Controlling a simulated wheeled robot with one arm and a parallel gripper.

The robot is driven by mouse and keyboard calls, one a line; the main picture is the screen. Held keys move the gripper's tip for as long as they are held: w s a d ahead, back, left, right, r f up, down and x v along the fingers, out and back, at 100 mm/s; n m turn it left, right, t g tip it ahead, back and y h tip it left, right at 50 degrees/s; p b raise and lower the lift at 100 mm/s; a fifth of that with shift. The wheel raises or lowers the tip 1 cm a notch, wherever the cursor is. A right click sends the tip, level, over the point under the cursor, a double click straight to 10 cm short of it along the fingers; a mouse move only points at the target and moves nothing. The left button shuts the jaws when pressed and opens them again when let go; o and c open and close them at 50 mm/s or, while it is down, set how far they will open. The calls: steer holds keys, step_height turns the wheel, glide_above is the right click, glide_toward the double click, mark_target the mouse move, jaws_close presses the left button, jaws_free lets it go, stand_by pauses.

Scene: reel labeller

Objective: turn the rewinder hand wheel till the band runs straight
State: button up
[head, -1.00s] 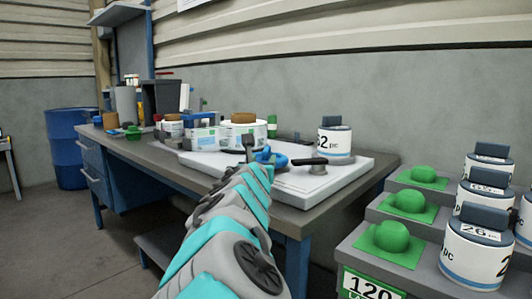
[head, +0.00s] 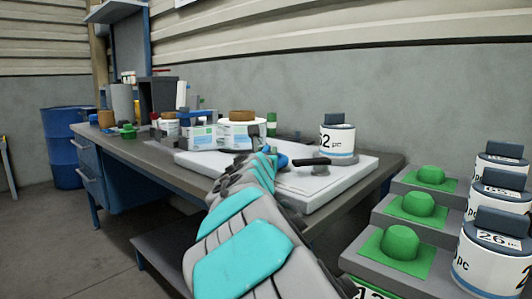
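The labeller is a low white base (head: 325,183) on the workbench. A blue rounded part (head: 281,160), perhaps the hand wheel, shows just right of my arm's far end and is mostly hidden. A white reel with a brown core (head: 241,133) stands behind my wrist. My gripper (head: 248,160) is at the far end of my arm, close to the blue part. Its fingers are small and largely hidden, so its opening and any contact are unclear.
A stepped rack (head: 375,212) with green knobs and labelled jars fills the right. A blue drum (head: 68,150) stands left; floor is clear there.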

jaws_close()
steer(key=shift+r, duration=0.1)
steer(key=shift+r+p, duration=0.15)
steer(key=shift+p, duration=0.6)
steer(key=p, duration=0.1)
steer(key=m+h+p, duration=0.1)
steer(key=p, duration=0.1)
steer(key=shift+a+r+h, duration=0.15)
steer(key=shift+r+h, duration=0.05)
steer(key=shift+h, duration=0.1)
steer(key=shift+f+m+g+h, duration=0.3)
steer(key=shift+f+m+h, duration=0.15)
steer(key=shift+h, duration=0.35)
steer(key=shift+m+h, duration=0.35)
steer(key=shift+h, duration=0.05)
